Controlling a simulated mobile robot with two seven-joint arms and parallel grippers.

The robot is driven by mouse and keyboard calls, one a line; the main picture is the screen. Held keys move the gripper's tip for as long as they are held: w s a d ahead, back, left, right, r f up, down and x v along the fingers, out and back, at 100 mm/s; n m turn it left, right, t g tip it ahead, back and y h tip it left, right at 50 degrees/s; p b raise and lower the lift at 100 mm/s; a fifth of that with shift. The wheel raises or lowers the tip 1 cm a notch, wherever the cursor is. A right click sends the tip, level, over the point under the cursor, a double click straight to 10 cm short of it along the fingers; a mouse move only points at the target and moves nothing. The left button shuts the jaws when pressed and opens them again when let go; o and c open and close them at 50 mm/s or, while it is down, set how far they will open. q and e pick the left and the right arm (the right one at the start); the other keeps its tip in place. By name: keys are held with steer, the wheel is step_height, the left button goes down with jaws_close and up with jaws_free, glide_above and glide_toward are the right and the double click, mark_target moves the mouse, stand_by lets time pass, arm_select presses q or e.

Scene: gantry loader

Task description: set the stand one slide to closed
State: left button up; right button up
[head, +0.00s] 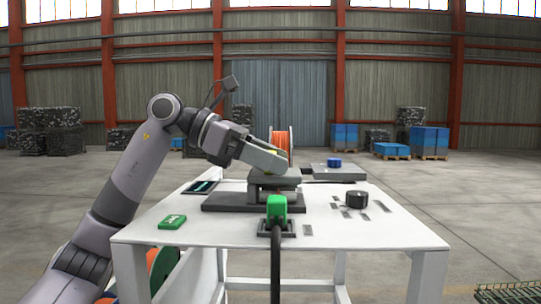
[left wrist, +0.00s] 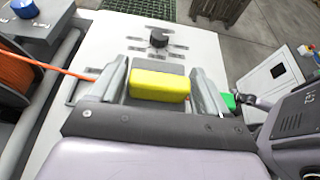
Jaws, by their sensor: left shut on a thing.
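A dark grey stand (head: 240,203) with a raised block on top (head: 273,184) sits in the middle of a white table. My left gripper (head: 270,157) reaches over this block from the left. In the left wrist view a yellow block (left wrist: 160,85) lies between the two fingers of the left gripper (left wrist: 160,88), which is shut on it. I cannot tell how the yellow block joins the stand, nor read the slide's setting. My right gripper is not in view.
A green handle (head: 277,208) with a black cable stands in front of the stand. A green box (head: 172,222) lies front left. A black knob (head: 356,199) with small plates is at right; a blue knob (head: 334,162) sits on a grey box behind. An orange reel (head: 280,140) stands at the back.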

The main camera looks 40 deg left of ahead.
arm_select(q)
steer(key=o, duration=1.1)
steer(key=shift+o, duration=0.9)
steer(key=shift+w+d, duration=0.2)
steer(key=shift+s+a, duration=0.1)
steer(key=shift+a, duration=0.05)
steer(key=v, duration=0.7)
